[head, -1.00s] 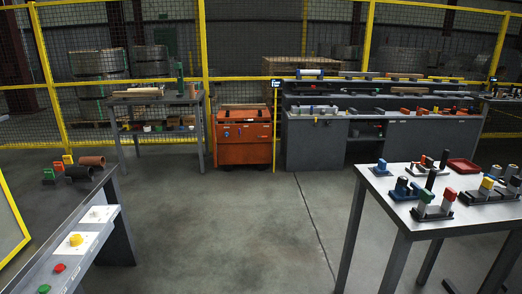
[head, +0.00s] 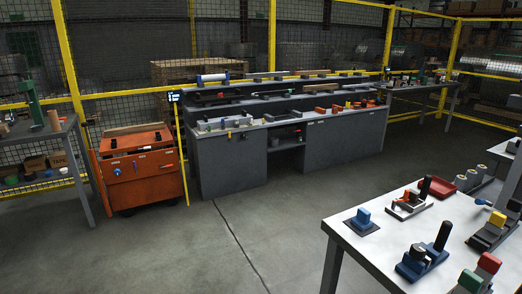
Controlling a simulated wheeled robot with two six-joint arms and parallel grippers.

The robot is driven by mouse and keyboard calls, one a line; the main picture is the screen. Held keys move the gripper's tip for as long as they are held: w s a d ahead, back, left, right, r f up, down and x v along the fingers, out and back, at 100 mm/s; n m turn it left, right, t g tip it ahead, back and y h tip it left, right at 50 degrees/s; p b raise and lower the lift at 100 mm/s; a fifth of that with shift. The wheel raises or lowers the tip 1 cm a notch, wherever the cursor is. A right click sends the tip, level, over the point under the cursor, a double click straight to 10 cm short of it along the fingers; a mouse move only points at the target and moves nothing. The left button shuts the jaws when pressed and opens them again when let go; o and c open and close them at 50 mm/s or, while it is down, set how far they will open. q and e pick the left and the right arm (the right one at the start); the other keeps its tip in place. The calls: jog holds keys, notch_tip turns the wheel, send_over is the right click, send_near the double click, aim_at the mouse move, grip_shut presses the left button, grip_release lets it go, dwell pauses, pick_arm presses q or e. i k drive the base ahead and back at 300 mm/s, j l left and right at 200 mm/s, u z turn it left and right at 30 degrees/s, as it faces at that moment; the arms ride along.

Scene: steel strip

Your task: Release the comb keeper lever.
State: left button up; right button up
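I cannot tell which part is the comb keeper lever. Several small fixtures with upright handles stand on the grey table at the right (head: 345,236). One is a blue fixture with a black handle (head: 424,258). Behind it is a metal fixture with a red part and a black handle (head: 411,203). A blue block on a dark plate (head: 363,219) sits near the table's left corner. Fixtures with yellow (head: 497,219), red (head: 489,262) and green (head: 470,280) tops stand at the right, partly cut off. Neither of my grippers is in view.
An orange cabinet (head: 142,180) stands at the left beside a long grey workbench (head: 232,165) with tiered shelves of tools. A red tray (head: 467,181) lies on the right table's far side. Yellow-framed mesh fencing runs behind. The concrete floor between bench and table is clear.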

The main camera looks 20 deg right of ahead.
aim_at(478, 201)
jog(key=i+z, duration=0.3)
jog(key=z, duration=0.15)
jog(key=i+j+z, duration=0.2)
jog(key=z, duration=0.2)
jog(key=i+j+z, duration=0.25)
jog(key=z, duration=0.2)
jog(key=i+j+z, duration=0.2)
jog(key=z, duration=0.2)
jog(key=i+j+z, duration=0.15)
jog(key=j+z, duration=0.3)
jog(key=i+j+z, duration=0.15)
jog(key=j+z, duration=0.15)
jog(key=i+j+z, duration=0.1)
jog(key=j+z, duration=0.25)
jog(key=j, duration=0.15)
jog(key=j+z, duration=0.3)
jog(key=j, duration=0.15)
jog(key=i+j+z, duration=0.2)
jog(key=j+z, duration=0.25)
jog(key=j, duration=0.65)
jog(key=j+z, duration=0.4)
jog(key=j, duration=0.7)
